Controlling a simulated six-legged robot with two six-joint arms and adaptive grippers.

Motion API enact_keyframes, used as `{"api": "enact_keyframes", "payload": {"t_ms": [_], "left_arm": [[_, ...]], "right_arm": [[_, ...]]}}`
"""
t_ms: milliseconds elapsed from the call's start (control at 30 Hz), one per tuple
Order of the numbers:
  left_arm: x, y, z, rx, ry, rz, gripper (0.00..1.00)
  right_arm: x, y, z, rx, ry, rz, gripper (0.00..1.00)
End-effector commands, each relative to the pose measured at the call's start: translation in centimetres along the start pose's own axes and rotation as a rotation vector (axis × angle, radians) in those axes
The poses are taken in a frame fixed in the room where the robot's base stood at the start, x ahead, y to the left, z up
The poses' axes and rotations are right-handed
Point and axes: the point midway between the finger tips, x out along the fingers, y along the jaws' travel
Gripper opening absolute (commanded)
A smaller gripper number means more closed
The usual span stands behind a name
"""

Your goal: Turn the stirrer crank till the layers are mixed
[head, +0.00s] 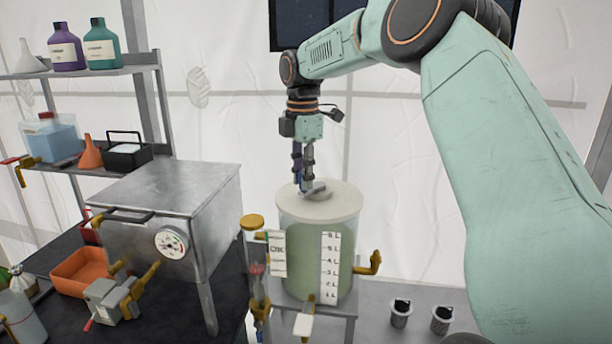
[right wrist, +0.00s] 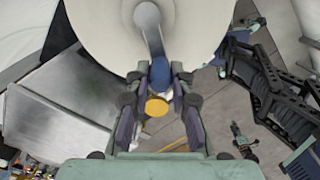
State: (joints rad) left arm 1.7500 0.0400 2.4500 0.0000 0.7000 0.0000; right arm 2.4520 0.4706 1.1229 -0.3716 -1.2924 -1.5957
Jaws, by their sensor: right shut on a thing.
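The mixing tank (head: 318,255) is a clear cylinder with a pale lid (head: 340,203), standing on a small metal stand. Its contents look an even dull green, with no clear layer line that I can see behind the scale and label. The grey stirrer crank (head: 317,189) lies on top of the lid. In the right wrist view the crank arm (right wrist: 152,38) runs from the hub to a blue handle (right wrist: 160,72). My right gripper (head: 304,182) points down and is shut on that handle, between its fingers (right wrist: 159,82). My left gripper is not in view.
A yellow-capped clear column (head: 253,222) stands close left of the tank. A yellow tap (head: 369,264) sticks out to the right. A metal box with a dial (head: 171,243) and shelves with bottles (head: 103,48) stand left. Two small cups (head: 400,313) sit at front right.

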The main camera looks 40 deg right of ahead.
Motion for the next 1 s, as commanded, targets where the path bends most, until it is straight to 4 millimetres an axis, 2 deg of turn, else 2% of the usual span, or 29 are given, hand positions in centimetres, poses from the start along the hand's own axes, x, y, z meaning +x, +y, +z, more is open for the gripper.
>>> {"api": "enact_keyframes", "payload": {"t_ms": [533, 1000], "left_arm": [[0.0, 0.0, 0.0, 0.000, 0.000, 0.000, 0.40], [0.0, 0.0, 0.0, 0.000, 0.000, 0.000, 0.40]], "right_arm": [[-0.1, 2.9, 0.1, 0.519, -0.002, 0.006, 0.00], [-0.1, 4.9, 1.2, 0.966, -0.002, 0.006, 0.00]]}}
